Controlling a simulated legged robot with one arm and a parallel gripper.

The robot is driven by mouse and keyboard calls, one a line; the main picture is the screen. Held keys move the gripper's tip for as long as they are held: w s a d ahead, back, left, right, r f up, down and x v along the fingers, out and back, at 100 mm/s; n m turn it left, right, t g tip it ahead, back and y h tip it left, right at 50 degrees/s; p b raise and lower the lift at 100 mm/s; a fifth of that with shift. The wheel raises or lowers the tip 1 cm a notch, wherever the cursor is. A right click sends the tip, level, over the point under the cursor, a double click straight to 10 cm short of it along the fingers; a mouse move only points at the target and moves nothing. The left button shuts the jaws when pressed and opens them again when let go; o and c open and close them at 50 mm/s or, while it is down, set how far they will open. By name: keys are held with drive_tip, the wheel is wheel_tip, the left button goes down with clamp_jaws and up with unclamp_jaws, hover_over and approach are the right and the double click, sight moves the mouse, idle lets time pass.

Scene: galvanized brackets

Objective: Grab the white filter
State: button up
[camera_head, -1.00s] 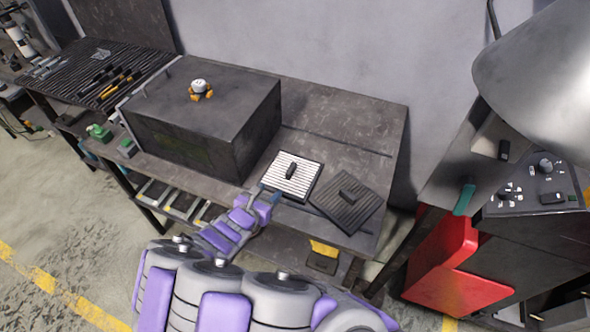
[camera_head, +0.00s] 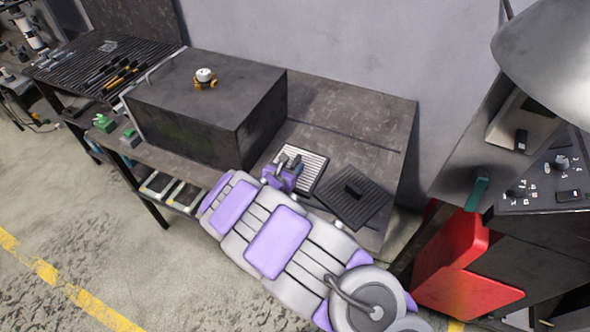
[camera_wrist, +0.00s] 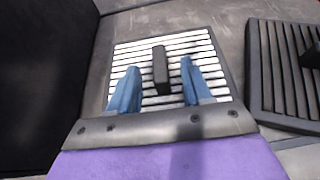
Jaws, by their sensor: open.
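The white filter (camera_wrist: 203,43) is a flat slatted square in a dark frame with a black upright handle (camera_wrist: 160,70) at its middle. It lies on the dark workbench, and it also shows in the head view (camera_head: 312,160). My gripper (camera_wrist: 158,82) is open over the filter. Its two blue fingers stand to the left and right of the black handle, with gaps on both sides. I cannot tell how far the fingertips are above the slats. In the head view my gripper (camera_head: 289,162) covers the filter's left part.
A dark slatted filter (camera_head: 352,197) with a black handle lies just right of the white one. A large dark box (camera_head: 205,105) stands left on the workbench (camera_head: 372,122). The bench top behind the filters is clear.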

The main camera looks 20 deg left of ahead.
sight(293, 164)
drive_tip(key=shift+b+x, duration=0.45)
drive_tip(key=shift+x, duration=1.55)
drive_tip(key=shift+c, duration=0.2)
clamp_jaws()
